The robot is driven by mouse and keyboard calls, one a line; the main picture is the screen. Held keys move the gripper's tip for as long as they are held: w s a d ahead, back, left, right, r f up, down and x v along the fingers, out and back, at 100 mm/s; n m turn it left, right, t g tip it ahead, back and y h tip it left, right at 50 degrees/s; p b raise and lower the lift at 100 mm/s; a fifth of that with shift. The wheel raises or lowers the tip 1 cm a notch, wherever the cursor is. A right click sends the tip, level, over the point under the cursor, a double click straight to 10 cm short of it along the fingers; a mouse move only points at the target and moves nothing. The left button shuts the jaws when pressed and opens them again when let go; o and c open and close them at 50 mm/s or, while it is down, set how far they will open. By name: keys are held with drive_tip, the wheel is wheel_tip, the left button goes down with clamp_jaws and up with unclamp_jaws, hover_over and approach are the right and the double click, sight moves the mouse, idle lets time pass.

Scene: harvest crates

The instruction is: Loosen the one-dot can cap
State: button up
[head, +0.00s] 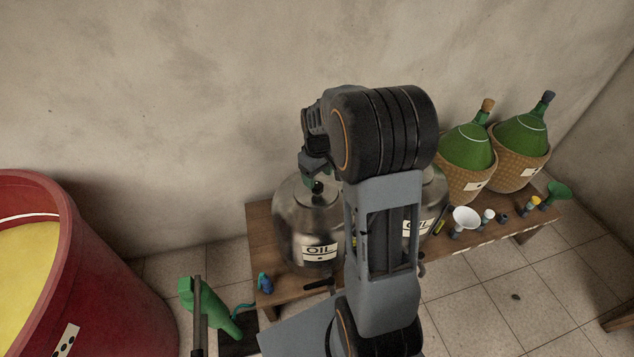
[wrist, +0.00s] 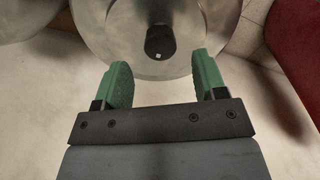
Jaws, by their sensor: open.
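A steel oil can (head: 296,228) with an "OIL" label stands on the left of the wooden bench; the dot marking under the word is too small to read surely. A second oil can (head: 436,195) is mostly hidden behind my arm. In the wrist view the left can's round top (wrist: 108,22) lies ahead, with a black cap (wrist: 160,43) bearing one small pale mark. My gripper (wrist: 160,60) is open, its two green fingers on either side below the cap and apart from it. In the head view my gripper (head: 314,180) is over this can, partly hidden.
Two green demijohns (head: 467,147) in wicker stand at the bench's right, with a white funnel (head: 466,217) and small bottles in front. A red vat (head: 110,290) of yellow stuff is at left. The wall (head: 180,100) is close behind the can.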

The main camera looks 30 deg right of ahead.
sight(317, 185)
wheel_tip(317, 185, up, 8)
drive_tip(key=p, duration=0.1)
idle(0.7)
